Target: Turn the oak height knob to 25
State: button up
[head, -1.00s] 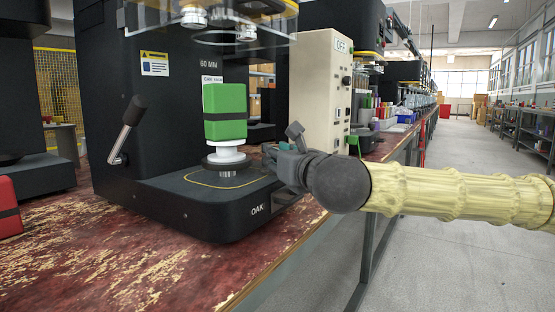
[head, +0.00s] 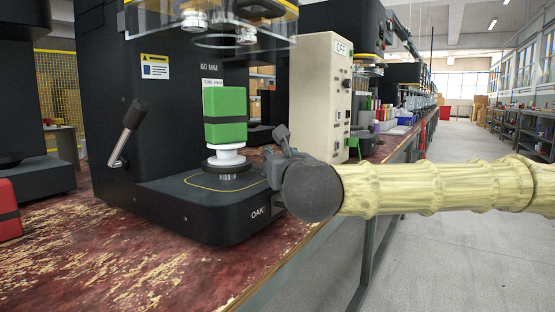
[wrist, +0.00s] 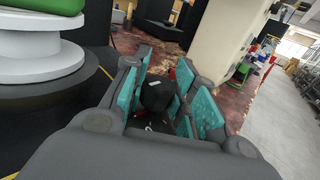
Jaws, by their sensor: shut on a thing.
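The black seamer marked OAK (head: 190,206) stands on the worn red bench. A green block with a dark band (head: 225,114) sits on its white round plate (head: 227,159). My gripper (head: 277,158) is at the right side of the OAK base, low and near the front. In the wrist view, my gripper's teal pads (wrist: 166,92) close around a dark rounded knob (wrist: 158,96). The knob has a small pale mark on top. White lettering shows below it, too small to read. In the head view my gripper hides the knob, so its setting cannot be read.
A cream control box marked OFF (head: 322,95) stands just behind my gripper. A black-handled lever (head: 128,130) is on the machine's left, and a red block (head: 8,210) lies at the far left.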

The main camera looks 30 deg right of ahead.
jog(key=o, duration=1.1)
jog(key=shift+r, duration=0.1)
jog(key=shift+c, duration=0.2)
notch_tip(320, 180, up, 10)
